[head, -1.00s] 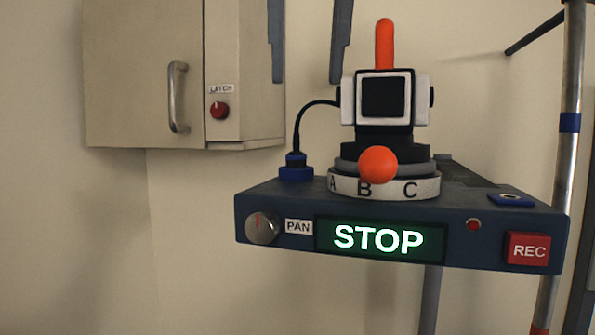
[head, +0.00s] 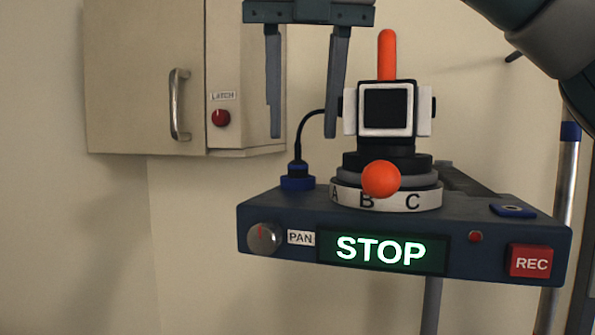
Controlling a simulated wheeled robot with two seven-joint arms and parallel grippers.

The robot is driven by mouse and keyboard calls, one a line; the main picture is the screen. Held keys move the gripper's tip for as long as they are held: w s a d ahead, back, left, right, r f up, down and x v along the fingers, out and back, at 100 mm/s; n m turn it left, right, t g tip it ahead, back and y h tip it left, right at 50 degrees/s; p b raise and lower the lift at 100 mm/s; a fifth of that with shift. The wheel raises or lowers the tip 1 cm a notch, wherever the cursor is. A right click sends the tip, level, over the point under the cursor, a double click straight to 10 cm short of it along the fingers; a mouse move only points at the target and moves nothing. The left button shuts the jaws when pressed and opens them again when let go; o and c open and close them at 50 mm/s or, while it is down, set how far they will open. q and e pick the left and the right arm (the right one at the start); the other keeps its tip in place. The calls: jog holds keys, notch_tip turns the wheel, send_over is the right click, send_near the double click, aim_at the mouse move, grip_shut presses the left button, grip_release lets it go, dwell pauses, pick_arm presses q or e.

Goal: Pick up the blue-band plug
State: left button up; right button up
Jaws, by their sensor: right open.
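The blue-band plug (head: 297,179) stands upright in the left rear of the dark blue console (head: 460,215). My right gripper (head: 302,136) points down above the plug, open and empty, with one finger on each side of the cable in the picture. Its fingertips are higher in the picture than the plug and apart from it. My left gripper is not in view.
The camera head (head: 386,108) with an orange handle (head: 387,55) and orange ball (head: 381,179) sits beside the right finger. A cabinet (head: 140,80) with a handle and red latch knob (head: 221,118) is at the left. A pole (head: 562,190) stands at the right.

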aim_at(298, 168)
jog(key=shift+w+a+f+p, duration=0.15)
jog(key=shift+w+f+p, duration=0.15)
jog(key=shift+f+p, duration=0.25)
jog(key=shift+p+x, duration=0.4)
jog(key=shift+x, duration=1.25)
jog(key=shift+f, duration=0.1)
jog(key=shift+s+a, duration=0.1)
jog(key=shift+s, duration=0.05)
grip_shut()
